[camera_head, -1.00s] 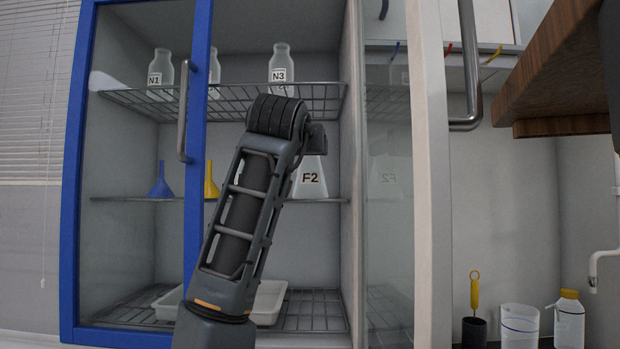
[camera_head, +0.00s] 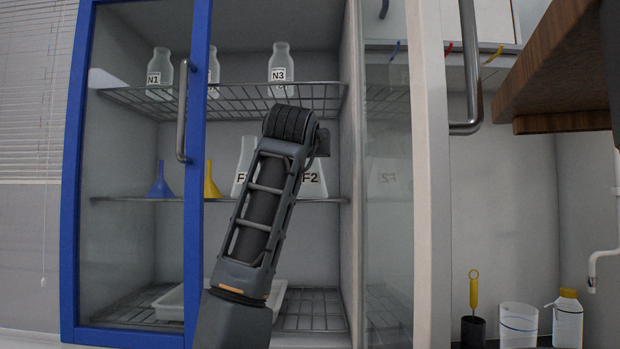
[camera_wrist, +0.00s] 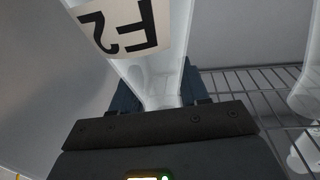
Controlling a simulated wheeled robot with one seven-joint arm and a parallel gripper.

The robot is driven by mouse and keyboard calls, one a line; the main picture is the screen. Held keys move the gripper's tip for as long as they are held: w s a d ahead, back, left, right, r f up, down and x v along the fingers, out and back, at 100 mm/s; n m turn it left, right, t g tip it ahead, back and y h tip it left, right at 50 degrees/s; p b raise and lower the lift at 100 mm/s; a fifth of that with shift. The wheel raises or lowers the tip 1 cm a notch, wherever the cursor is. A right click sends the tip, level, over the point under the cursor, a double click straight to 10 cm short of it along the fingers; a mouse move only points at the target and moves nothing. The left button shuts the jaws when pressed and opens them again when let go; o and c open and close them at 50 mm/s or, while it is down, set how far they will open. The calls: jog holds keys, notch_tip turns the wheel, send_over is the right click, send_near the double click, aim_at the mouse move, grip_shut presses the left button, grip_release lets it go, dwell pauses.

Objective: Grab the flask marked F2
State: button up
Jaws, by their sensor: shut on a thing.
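The flask marked F2 (camera_head: 313,180) stands on the middle shelf of the cabinet in the head view, partly hidden behind my arm. In the wrist view the flask marked F2 (camera_wrist: 160,75) is close up, its black-on-white label near the top left. My gripper (camera_wrist: 160,105) is shut on the narrow neck of this flask. In the head view my arm hides the gripper's jaws. Another flask (camera_head: 243,165), its label partly covered, stands to the left of F2 on the same shelf.
Bottles N1 (camera_head: 160,75) and N3 (camera_head: 281,72) stand on the wire shelf (camera_head: 230,98) above. A blue funnel (camera_head: 160,182) and a yellow funnel (camera_head: 211,182) are left on the middle shelf. A blue-framed glass door (camera_head: 196,130) and a white tray (camera_head: 172,302) are nearby.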

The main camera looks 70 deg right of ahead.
grip_shut()
jog(key=shift+r, duration=0.15)
